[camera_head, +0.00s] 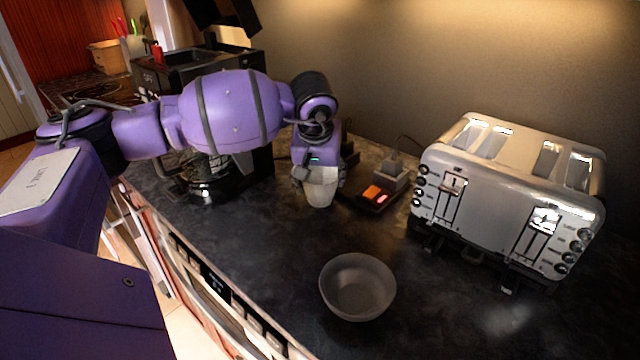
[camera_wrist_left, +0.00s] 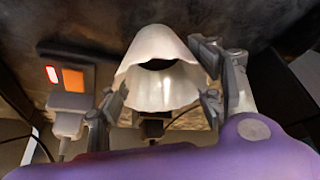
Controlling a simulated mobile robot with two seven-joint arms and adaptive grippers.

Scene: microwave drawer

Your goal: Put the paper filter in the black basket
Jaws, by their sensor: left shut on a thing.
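The white paper filter (camera_head: 320,188) hangs below my left gripper (camera_head: 318,168), above the dark countertop. In the left wrist view the filter (camera_wrist_left: 158,52) is between the fingers of the left gripper (camera_wrist_left: 160,95), which is shut on it. The black coffee machine (camera_head: 180,68) stands at the back left, partly hidden behind my left arm. A black part (camera_head: 222,14) sticks up at its top. I cannot tell which part is the black basket. My right gripper is not in view.
A silver toaster (camera_head: 515,165) stands at the right. An empty grey bowl (camera_head: 357,287) sits at the counter's front. A glass carafe (camera_head: 208,172) stands under the coffee machine.

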